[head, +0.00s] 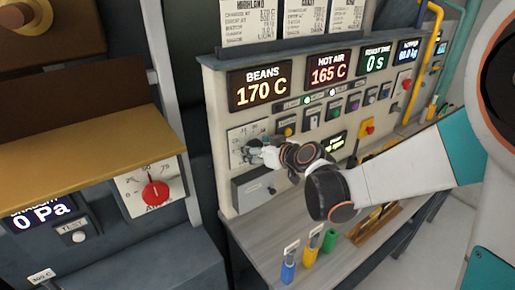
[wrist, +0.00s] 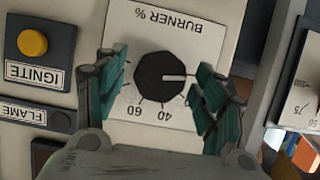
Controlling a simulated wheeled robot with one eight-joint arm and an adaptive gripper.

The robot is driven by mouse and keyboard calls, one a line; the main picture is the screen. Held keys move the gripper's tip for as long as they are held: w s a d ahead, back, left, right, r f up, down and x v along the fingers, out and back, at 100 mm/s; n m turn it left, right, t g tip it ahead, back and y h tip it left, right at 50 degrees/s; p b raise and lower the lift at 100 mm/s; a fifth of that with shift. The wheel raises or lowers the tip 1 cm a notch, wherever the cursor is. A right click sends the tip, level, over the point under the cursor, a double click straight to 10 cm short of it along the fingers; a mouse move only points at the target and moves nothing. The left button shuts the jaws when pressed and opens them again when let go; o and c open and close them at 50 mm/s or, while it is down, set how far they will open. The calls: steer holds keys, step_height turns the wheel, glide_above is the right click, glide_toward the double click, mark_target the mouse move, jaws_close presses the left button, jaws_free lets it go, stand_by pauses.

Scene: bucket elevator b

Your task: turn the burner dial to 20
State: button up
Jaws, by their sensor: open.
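The burner dial (wrist: 160,77) is a black knob on a white plate (wrist: 195,30) marked "BURNER %", upside down in the wrist view. Its white pointer line points right in that view. The figures 60 and 40 show below it; figures at the right are partly hidden by a finger. My gripper (wrist: 163,88) is open, with one teal-padded finger on each side of the dial and a gap to the knob on both sides. In the head view my gripper (head: 257,153) is in front of the burner plate (head: 240,132) and hides the dial.
The yellow IGNITE button (wrist: 33,42) and FLAME label (wrist: 25,112) are beside the plate. Displays read BEANS 170 C (head: 262,86) and HOT AIR 165 C (head: 328,70). A red-knobbed dial (head: 156,191) is at left. Coloured tubes (head: 309,253) stand on the shelf below.

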steer(key=c, duration=1.1)
steer(key=shift+o, duration=0.2)
steer(key=shift+w+d+f+m+g+y+b, duration=0.1)
steer(key=shift+m+g+y+b, duration=0.3)
steer(key=shift+m+y+b, duration=0.75)
steer(key=shift+d+m+g+y+b, duration=0.1)
steer(key=shift+m+g+y+b, duration=0.45)
steer(key=shift+m, duration=1)
steer(key=o, duration=1.1)
steer(key=shift+c, duration=0.2)
